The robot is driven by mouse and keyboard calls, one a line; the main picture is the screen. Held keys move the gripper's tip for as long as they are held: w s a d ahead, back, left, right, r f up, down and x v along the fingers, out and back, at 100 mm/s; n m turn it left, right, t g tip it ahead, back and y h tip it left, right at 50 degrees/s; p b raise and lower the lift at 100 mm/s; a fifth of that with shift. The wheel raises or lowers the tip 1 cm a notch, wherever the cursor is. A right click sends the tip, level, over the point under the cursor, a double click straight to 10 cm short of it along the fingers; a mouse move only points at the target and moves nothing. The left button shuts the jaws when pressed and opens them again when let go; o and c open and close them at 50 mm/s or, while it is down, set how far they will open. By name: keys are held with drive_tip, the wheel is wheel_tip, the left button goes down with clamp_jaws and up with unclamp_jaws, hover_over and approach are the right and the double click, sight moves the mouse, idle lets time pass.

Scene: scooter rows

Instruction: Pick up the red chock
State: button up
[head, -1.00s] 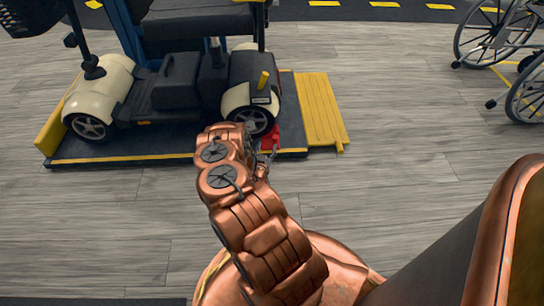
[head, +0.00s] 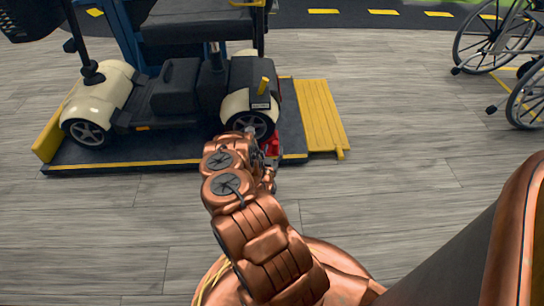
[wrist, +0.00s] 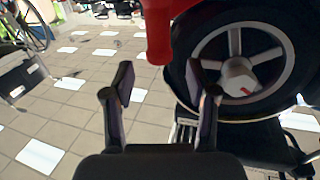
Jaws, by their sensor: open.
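In the wrist view the red chock (wrist: 158,30) shows at the top middle, with a rounded red stub pointing towards the space between my fingers. It is beside the wheel (wrist: 240,60). My gripper (wrist: 162,85) is open, with nothing between its fingertips. In the head view my gripper (head: 268,164) is near the chock and partly hidden by my arm.
The mobility scooter (head: 180,85) stands on the platform, which has a yellow ramp (head: 320,115) on its right. Wheelchairs (head: 500,50) stand at the upper right. The grey floor (head: 400,180) right of the ramp is clear.

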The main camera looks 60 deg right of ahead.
sight(274, 145)
drive_tip(key=shift+b+x, duration=0.65)
drive_tip(key=shift+x, duration=1.7)
clamp_jaws()
